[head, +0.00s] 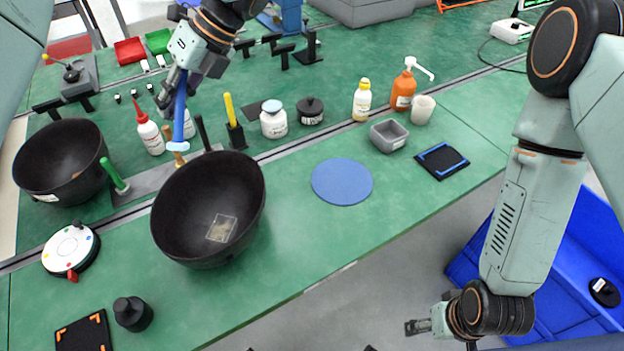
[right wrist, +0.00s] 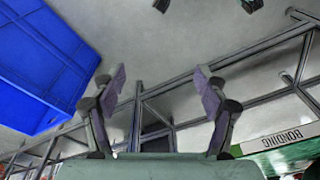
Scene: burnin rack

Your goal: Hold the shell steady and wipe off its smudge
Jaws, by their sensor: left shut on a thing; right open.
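A dark bowl-shaped shell (head: 173,219) stands on the green bench near its front edge, open side up. A pale squarish patch (head: 222,228) shows on its inner wall; I cannot tell if it is the smudge. My left gripper (head: 184,82) is shut on a blue-handled tool (head: 180,108) with a pale blue and white head, hanging head down above and behind the shell, apart from it in the picture. My right gripper (head: 428,326) is low in front of the bench, away from the shell. It is open and empty in the right wrist view (right wrist: 165,100).
A second dark bowl (head: 62,150) stands at left. Bottles, a white jar (head: 273,122) and small stands line the bench behind the shell. A blue round mat (head: 342,181) lies to its right, with bare bench around it. A blue bin (head: 575,265) is at lower right.

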